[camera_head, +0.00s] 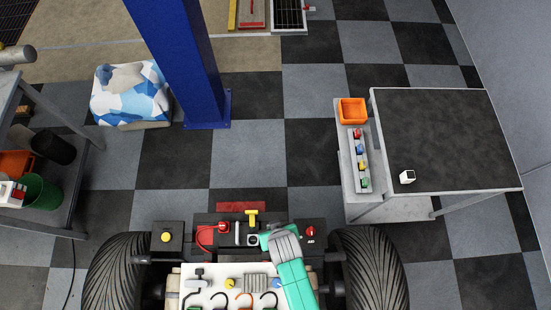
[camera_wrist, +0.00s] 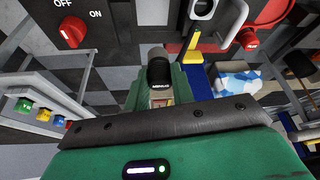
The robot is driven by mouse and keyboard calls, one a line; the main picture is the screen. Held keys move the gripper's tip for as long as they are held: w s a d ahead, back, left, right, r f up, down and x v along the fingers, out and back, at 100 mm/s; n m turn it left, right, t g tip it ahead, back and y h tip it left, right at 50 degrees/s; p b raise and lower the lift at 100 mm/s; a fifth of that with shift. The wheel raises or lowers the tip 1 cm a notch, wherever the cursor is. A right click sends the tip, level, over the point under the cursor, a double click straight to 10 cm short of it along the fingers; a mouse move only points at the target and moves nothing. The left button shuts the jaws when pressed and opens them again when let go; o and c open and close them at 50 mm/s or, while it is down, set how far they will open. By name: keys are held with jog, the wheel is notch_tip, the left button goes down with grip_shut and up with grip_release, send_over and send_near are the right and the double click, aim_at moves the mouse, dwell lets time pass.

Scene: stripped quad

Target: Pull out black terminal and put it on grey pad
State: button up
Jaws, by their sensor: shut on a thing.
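The black terminal (camera_wrist: 160,72) is a short dark cylinder with a "MINUS" label, in the middle of the wrist view. My gripper (camera_wrist: 165,90) has its green fingers on either side of it and is shut on it. In the head view my gripper (camera_head: 268,241) is over the front part of the quad, and my arm comes up from below. There I cannot make out the terminal clearly. I cannot tell whether it is still seated. A grey ribbed patch (camera_head: 255,282) lies on the white panel; I cannot tell whether it is the grey pad.
A red OFF/ON knob (camera_wrist: 72,32) is close to my gripper. A red terminal (camera_head: 222,227) with a red cable and a yellow handle (camera_head: 252,217) stand nearby. A blue column (camera_head: 185,70) stands beyond the quad.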

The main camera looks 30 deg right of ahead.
notch_tip(320, 180, down, 8)
jog(key=b, duration=0.4)
jog(key=shift+r+b, duration=0.15)
jog(key=shift+b, duration=0.25)
jog(key=shift+f+b, duration=1.4)
jog(key=shift+f, duration=0.55)
jog(key=shift+f+b, duration=0.4)
jog(key=shift+f, duration=0.15)
jog(key=o, duration=1.1)
jog(key=shift+a, duration=0.1)
jog(key=p+v, duration=0.2)
jog(key=v, duration=0.5)
jog(key=shift+s+r+p, duration=0.15)
jog(key=shift+r+p, duration=0.2)
